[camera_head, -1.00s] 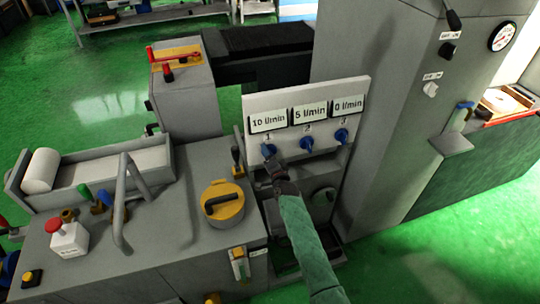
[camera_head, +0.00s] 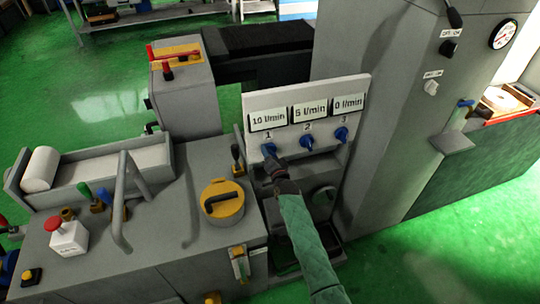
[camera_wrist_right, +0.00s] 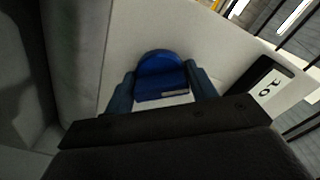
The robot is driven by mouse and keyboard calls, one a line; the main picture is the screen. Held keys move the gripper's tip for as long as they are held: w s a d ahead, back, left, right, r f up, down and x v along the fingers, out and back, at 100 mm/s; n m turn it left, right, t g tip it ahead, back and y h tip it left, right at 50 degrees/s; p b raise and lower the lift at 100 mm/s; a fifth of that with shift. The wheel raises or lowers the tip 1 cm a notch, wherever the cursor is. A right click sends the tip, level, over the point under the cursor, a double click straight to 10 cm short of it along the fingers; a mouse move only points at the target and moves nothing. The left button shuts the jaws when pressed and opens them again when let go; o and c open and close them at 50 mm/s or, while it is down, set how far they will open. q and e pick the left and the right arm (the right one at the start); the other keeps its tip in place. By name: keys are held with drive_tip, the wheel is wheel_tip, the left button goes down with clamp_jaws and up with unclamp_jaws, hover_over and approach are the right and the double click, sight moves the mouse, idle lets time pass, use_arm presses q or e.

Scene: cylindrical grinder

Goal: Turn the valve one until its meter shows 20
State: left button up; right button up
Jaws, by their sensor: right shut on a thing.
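Valve one (camera_head: 269,149) is a small blue knob under the label "1" on a white panel (camera_head: 256,100). The meter above it (camera_head: 268,119) reads 10 l/min. My right gripper (camera_head: 271,160) is at valve one. In the right wrist view the blue knob (camera_wrist_right: 161,80) sits between the two fingers of my right gripper (camera_wrist_right: 162,92), which is shut on it. Valve two (camera_head: 307,142) and valve three (camera_head: 341,134) are to the right, under meters reading 5 l/min and 0 l/min. My left gripper does not show.
A grey machine column (camera_head: 385,110) with a round gauge (camera_head: 503,34) stands right of the panel. A grey cabinet with a yellow round lid (camera_head: 222,204) and a red button (camera_head: 54,224) is on the left.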

drive_tip(key=shift+f+n, duration=0.1)
drive_tip(key=shift+n, duration=0.7)
drive_tip(key=shift+n+b, duration=0.35)
drive_tip(key=shift+n, duration=0.65)
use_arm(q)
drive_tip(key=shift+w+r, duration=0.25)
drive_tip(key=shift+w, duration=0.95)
use_arm(e)
drive_tip(key=shift+n, duration=0.3)
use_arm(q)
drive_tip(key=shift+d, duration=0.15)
